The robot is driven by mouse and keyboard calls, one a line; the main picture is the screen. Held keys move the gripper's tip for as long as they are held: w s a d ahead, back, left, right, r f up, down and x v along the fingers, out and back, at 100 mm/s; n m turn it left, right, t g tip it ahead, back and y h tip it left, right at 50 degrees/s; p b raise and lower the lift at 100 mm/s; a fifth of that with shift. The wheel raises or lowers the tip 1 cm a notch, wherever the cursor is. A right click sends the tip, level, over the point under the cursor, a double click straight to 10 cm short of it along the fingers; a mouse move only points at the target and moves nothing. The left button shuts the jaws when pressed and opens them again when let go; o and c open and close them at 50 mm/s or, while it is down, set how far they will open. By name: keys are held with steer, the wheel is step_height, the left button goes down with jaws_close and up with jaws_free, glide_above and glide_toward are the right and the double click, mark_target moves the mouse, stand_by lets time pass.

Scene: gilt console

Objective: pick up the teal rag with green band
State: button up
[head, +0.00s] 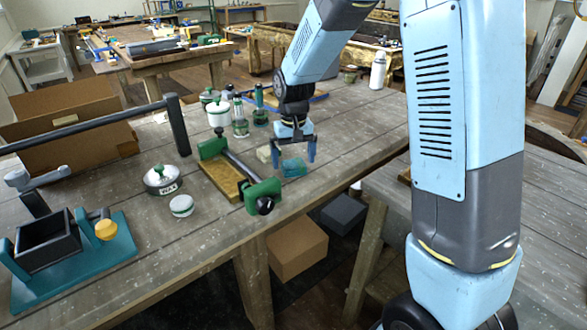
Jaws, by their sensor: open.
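The teal rag with green band (294,168) lies on the grey wooden table, close to its front edge. It looks like a small folded teal block; a green band is hard to make out at this size. My gripper (294,158) points down over the rag, with one blue finger on each side of it. The fingers are apart, and I cannot tell whether they touch the rag. My gripper partly covers the rag's upper side.
A green-ended clamp (232,172) stands further left, near the front edge. Green bottles (240,118) and a white pot (218,113) stand behind. The table right of my gripper is clear.

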steer(key=shift+f, duration=0.7)
steer(key=shift+c, duration=0.2)
steer(key=c, duration=1.1)
steer(key=shift+r, duration=0.1)
steer(key=shift+r, duration=0.55)
steer(key=shift+s+d+r, duration=0.6)
steer(key=shift+s+r, duration=1.35)
steer(key=shift+s, duration=0.3)
steer(key=shift+s+d+r, duration=0.6)
steer(key=shift+s+r, duration=1.4)
steer(key=shift+s, duration=0.3)
steer(key=shift+s+d+r, duration=0.6)
steer(key=shift+s+r, duration=1.35)
steer(key=shift+s, duration=0.3)
